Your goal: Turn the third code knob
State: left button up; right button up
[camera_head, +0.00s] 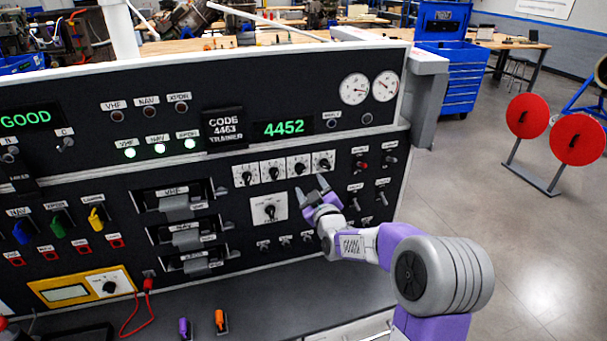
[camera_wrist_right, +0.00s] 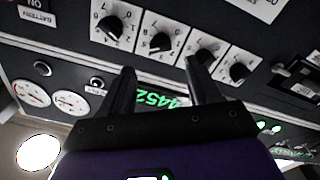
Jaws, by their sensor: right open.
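Four white dial plates with black code knobs sit in a row on the panel. The third code knob (camera_head: 298,169) from the left is at the row's right half. In the right wrist view, which is turned upside down, the third code knob (camera_wrist_right: 160,42) shows just beyond and between the fingertips. My right gripper (camera_head: 311,186) is open and empty, just below the row; its fingers also show in the wrist view (camera_wrist_right: 160,68). They appear apart from the knob. The green display (camera_head: 284,128) reads 4452. My left gripper is out of view.
The fourth code knob (camera_head: 322,164) and second code knob (camera_head: 272,171) flank the third closely. A larger single knob (camera_head: 269,209) sits below the row. Toggle switches (camera_head: 355,188) stick out at right, and drawer-like handles (camera_head: 183,203) at left.

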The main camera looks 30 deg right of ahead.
aim_at(302, 172)
jog(key=p+x, duration=0.1)
jog(key=x, duration=0.6)
jog(key=shift+w, duration=0.15)
jog(key=c, duration=1)
jog(key=shift+f+m+b, duration=0.2)
jog(key=shift+m+b, duration=0.3)
jog(key=shift+b, duration=0.25)
jog(key=shift+c, duration=0.2)
jog(key=m+b, duration=0.4)
jog(key=b, duration=0.1)
jog(key=shift+b, duration=0.4)
jog(key=shift+m+b, duration=1.35)
jog(key=shift+m, duration=0.05)
jog(key=shift+r, duration=0.1)
